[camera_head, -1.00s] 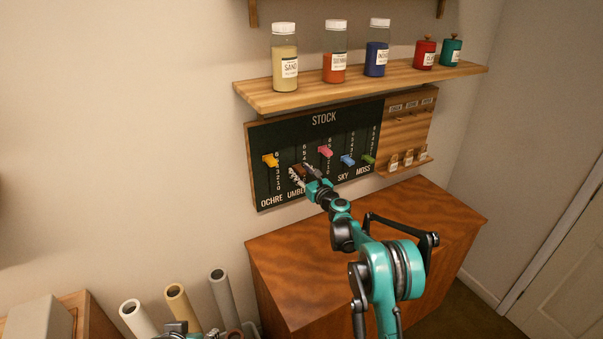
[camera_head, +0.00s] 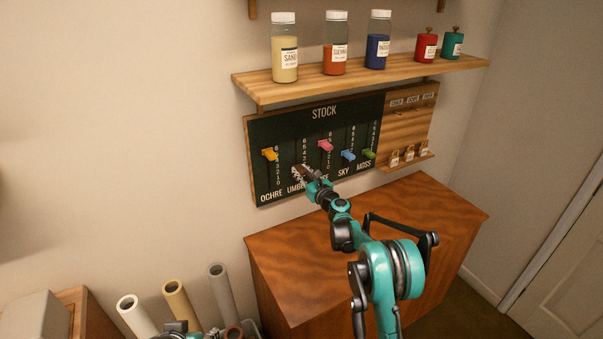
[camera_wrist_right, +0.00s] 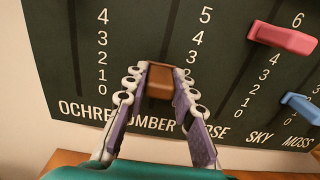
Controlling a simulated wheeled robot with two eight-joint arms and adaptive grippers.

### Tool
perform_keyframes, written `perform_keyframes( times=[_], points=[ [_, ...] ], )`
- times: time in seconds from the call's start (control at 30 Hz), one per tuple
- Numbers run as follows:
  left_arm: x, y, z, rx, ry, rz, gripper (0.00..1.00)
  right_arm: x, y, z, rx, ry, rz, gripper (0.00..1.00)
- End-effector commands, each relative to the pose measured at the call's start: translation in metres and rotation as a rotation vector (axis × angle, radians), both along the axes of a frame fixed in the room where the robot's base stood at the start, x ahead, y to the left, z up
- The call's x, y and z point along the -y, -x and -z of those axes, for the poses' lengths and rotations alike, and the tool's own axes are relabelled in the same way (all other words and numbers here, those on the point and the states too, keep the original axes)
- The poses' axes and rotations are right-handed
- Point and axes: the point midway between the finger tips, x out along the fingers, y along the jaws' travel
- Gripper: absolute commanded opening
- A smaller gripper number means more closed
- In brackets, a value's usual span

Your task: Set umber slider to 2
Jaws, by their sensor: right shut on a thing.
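The dark stock board (camera_head: 322,191) hangs on the wall with a row of coloured sliders. The umber slider is a brown block (camera_wrist_right: 160,82), second from the left; it also shows in the head view (camera_head: 301,171). My right gripper (camera_wrist_right: 160,78) is shut on it, one finger on each side. The slider sits low on its scale, below the 3 and about level with a partly covered 2. The fingers hide the lower umber digits. A piece of my left arm shows at the head view's bottom edge; its fingers cannot be made out.
The yellow ochre slider (camera_head: 269,154) is left of the gripper. The pink (camera_wrist_right: 284,38) and blue (camera_wrist_right: 301,106) sliders are to its right, with green (camera_head: 368,154) beyond. A shelf (camera_head: 355,79) with jars is above; a wooden cabinet (camera_head: 420,215) stands below.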

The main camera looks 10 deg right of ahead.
Motion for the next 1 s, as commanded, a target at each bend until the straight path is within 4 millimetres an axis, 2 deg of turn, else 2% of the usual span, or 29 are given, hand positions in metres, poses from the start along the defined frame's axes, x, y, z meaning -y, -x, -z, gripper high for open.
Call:
perform_keyframes(
  times=[0.03, 0.1, 0.4, 0.53, 1.0],
  points=[
    [0.0, 0.0, 0.0, 0.0, 0.0, 0.0, 0.47, 0.0, 0.0, 0.0, 0.0, 0.0, 0.0, 0.28],
    [0.0, 0.0, 0.0, 0.0, 0.0, 0.0, 0.47, 0.0, 0.0, 0.0, 0.0, 0.0, 0.0, 0.46],
    [0.0, 0.0, 0.0, 0.0, 0.0, 0.0, 0.47, 0.0, 0.001, 0.0, 0.0, 0.0, 0.0, 0.47],
    [0.0, 0.0, 0.0, 0.0, 0.0, 0.0, 0.47, 0.005, 0.009, -0.001, 0.0, 0.0, 0.001, 0.47],
    [0.0, 0.0, 0.0, 0.0, 0.0, 0.0, 0.47, 0.04, 0.095, 0.0, 0.0, 0.0, 0.002, 0.47]
  ],
)
